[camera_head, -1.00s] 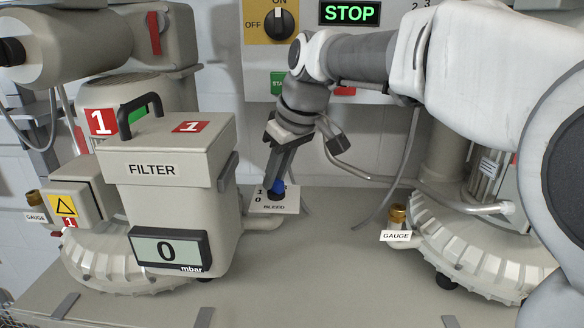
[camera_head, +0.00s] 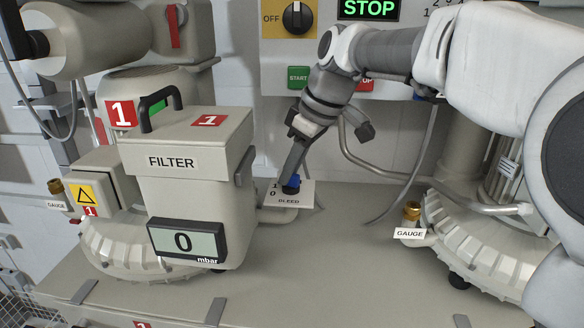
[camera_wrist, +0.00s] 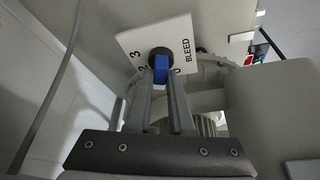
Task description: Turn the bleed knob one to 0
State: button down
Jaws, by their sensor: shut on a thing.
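The bleed knob (camera_head: 293,184) is blue with a black base and sits on a white plate (camera_head: 302,197) marked BLEED. My gripper (camera_head: 287,180) reaches down onto it from above, with its fingers tilted. In the wrist view the blue knob (camera_wrist: 160,64) stands between the two fingertips (camera_wrist: 161,82), and my gripper is shut on it. The BLEED plate (camera_wrist: 180,30) shows a 3 at its left; a digit near the fingers is partly covered. In the head view 1 and 0 show at the plate's left edge. The pointer's setting cannot be read.
A filter box (camera_head: 185,165) marked 1, with a display (camera_head: 187,242) reading 0 mbar, stands close left of the knob. A gauge fitting (camera_head: 411,212) is at the right. The panel behind has a STOP display (camera_head: 369,9) and an OFF switch (camera_head: 297,17).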

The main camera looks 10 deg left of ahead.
jog(key=c, duration=0.8)
grip_release()
jog(key=v, duration=1.7)
jog(key=shift+r+p, duration=0.25)
jog(key=shift+p, duration=0.05)
jog(key=shift+s+f, duration=0.1)
jog(key=shift+s, duration=0.05)
jog(key=s+d+f+m+t+h+b, duration=0.2)
jog(key=s+d+f+m, duration=0.5)
jog(key=f, duration=0.6)
jog(key=s+d+f+m+t+h+b, duration=0.2)
jog(key=s+d+f+m, duration=0.5)
jog(key=s+f, duration=0.5)
jog(key=d+f, duration=0.1)
jog(key=d, duration=0.1)
jog(key=shift+d+f, duration=0.3)
jog(key=shift+f, duration=0.05)
